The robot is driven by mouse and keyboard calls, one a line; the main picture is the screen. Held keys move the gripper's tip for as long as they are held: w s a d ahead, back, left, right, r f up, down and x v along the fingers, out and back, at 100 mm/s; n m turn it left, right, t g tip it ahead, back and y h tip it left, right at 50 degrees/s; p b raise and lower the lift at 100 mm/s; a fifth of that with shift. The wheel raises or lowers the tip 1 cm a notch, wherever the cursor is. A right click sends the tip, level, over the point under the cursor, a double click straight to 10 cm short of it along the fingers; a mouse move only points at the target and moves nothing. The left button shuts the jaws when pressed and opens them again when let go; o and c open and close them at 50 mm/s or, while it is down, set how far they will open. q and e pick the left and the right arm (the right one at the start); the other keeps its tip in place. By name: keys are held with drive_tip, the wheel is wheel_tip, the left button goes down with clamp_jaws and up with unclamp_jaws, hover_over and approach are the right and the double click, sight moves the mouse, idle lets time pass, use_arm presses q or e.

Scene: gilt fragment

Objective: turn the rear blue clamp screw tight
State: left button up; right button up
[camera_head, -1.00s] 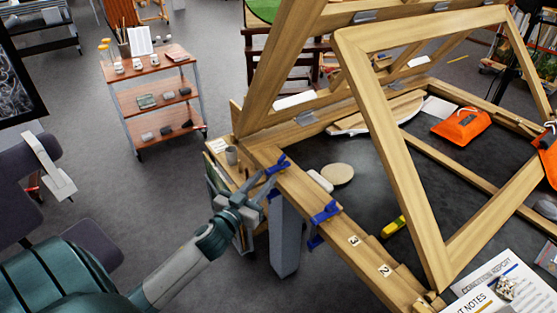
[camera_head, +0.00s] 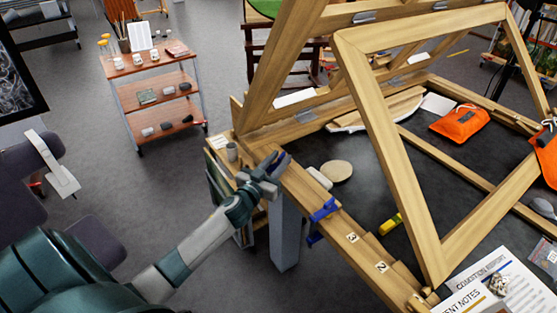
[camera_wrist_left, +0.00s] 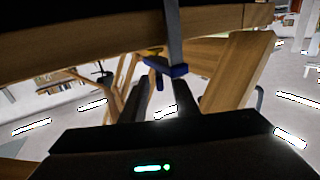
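The rear blue clamp (camera_head: 284,159) sits on the left wooden rail of the table, near its far corner. My left gripper (camera_head: 270,172) is right at it and hides most of it in the head view. In the left wrist view the clamp's grey bar and blue lower part (camera_wrist_left: 166,67) hang below a wooden beam. The two dark fingers (camera_wrist_left: 168,98) of my left gripper stand apart there, with the blue part just beyond their gap. I cannot tell whether they touch it. The screw itself is not clearly visible. My right gripper is not in view.
A second blue clamp (camera_head: 323,210) sits nearer on the same rail. A large wooden frame (camera_head: 430,250) leans over the dark tabletop. A round pale disc (camera_head: 336,171) and a yellow tool (camera_head: 391,224) lie there. A shelf cart (camera_head: 160,92) stands at the back left.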

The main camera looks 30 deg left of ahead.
use_arm(q)
drive_tip(key=shift+c, duration=0.3)
clamp_jaws()
drive_tip(key=shift+a+m+h, duration=0.1)
drive_tip(key=shift+m+h, duration=0.4)
drive_tip(key=shift+h, duration=0.3)
